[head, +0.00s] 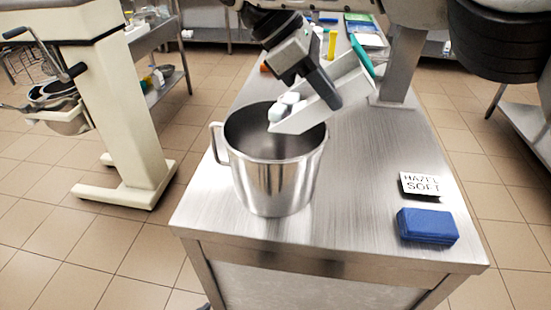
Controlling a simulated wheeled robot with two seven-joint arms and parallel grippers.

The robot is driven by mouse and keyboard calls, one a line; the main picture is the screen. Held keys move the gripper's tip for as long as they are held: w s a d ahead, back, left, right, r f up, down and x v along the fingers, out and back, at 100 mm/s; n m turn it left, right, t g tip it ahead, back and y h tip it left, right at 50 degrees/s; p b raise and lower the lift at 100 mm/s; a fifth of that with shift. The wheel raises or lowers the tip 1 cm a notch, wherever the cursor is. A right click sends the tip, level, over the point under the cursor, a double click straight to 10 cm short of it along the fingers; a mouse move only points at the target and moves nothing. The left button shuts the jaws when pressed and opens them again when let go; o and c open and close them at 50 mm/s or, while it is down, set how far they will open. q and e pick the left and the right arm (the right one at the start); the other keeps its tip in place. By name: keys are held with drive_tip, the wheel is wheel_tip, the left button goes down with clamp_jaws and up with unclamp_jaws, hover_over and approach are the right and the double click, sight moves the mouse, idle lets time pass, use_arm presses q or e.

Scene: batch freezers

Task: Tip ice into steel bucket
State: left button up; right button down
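The steel bucket (275,185) stands upright near the front of the steel table, with its handle on the left and its mouth open. A pale scoop (330,103) is tilted down to the left, with its lip over the bucket's mouth. Several white ice cubes (288,104) lie at the scoop's low end. My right gripper (326,90) is at the scoop above the bucket and appears shut on it; the far finger is hidden. A teal handle-like piece (361,54) shows at the scoop's high end. The bucket's bottom is hidden. My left gripper is not in view.
A label reading "HAZEL SOFT" (426,186) and a blue block (427,226) lie on the table (365,220) at the front right. A yellow item (332,44) stands further back. A cream machine (118,110) stands at the left.

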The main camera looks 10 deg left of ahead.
drive_tip(key=shift+s+a+r, duration=0.1)
drive_tip(key=shift+a+r, duration=0.05)
drive_tip(key=shift+r, duration=0.8)
wheel_tip(320, 180, down, 3)
wheel_tip(320, 180, up, 3)
drive_tip(key=shift+f, duration=0.15)
wheel_tip(320, 180, down, 3)
drive_tip(key=shift+r, duration=0.25)
